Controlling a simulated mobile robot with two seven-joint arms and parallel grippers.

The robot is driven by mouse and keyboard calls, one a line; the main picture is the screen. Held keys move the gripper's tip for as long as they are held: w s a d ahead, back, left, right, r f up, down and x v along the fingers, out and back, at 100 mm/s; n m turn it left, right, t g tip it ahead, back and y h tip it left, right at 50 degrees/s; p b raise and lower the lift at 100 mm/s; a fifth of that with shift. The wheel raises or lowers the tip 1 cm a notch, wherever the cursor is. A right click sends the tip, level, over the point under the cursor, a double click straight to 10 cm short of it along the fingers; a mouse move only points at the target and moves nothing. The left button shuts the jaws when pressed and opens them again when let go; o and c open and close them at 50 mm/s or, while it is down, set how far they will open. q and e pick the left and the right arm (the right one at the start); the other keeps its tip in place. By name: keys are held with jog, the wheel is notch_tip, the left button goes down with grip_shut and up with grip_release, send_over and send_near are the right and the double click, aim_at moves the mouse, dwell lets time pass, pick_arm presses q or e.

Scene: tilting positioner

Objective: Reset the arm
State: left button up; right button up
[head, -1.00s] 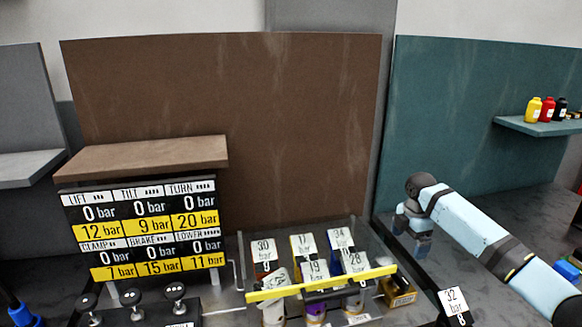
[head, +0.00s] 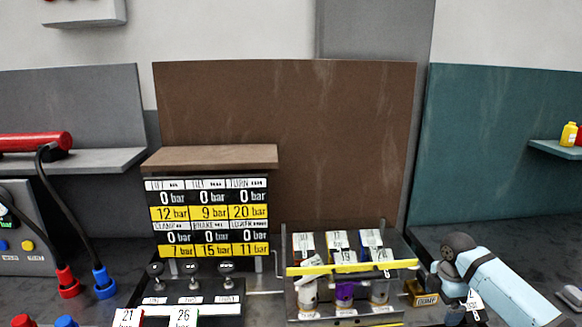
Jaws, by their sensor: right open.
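My right arm comes in from the lower right, light blue with a dark round joint. Its gripper (head: 456,316) hangs low in front of the dark counter, near the bottom edge, small and partly hidden; its jaws are open and I see nothing held between them. It is to the right of the clear rack (head: 296,312) of numbered cartridges with a yellow bar (head: 350,267) across its front. A tag hangs close to the gripper. My left gripper is not in view.
A gauge board (head: 207,218) reads 0 bar above yellow value rows. Black-knobbed levers (head: 191,267) stand below it. A small box (head: 422,294) sits between rack and gripper. Red and blue hose plugs (head: 103,282) are at the left.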

jog(key=s+a+f+m+t+y, duration=0.1)
jog(key=s+a+f+m, duration=0.2)
jog(key=s+a+f, duration=0.35)
jog(key=s+a+f+m, duration=0.2)
jog(key=s+a+f, duration=0.2)
jog(key=s+a, duration=0.55)
jog(key=s+d+r+m+t, duration=0.1)
jog(key=s+d+r+m, duration=0.15)
jog(key=s+m, duration=0.65)
jog(key=s+d+r+m+t, duration=0.1)
jog(key=s+d+r+m, duration=0.15)
jog(key=s, duration=1.35)
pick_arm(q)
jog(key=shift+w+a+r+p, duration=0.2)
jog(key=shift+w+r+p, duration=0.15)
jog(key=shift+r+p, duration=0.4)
pick_arm(e)
jog(key=w+a+f+t+y, duration=0.1)
jog(key=w+a+f+t, duration=0.2)
jog(key=f, duration=0.3)
jog(key=w+a+f+n+t+y, duration=0.1)
jog(key=w+a+f+t, duration=0.2)
jog(key=f, duration=0.3)
jog(key=shift+w+a+t, duration=0.4)
jog(key=shift+a+t, duration=0.15)
jog(key=shift+t, duration=0.25)
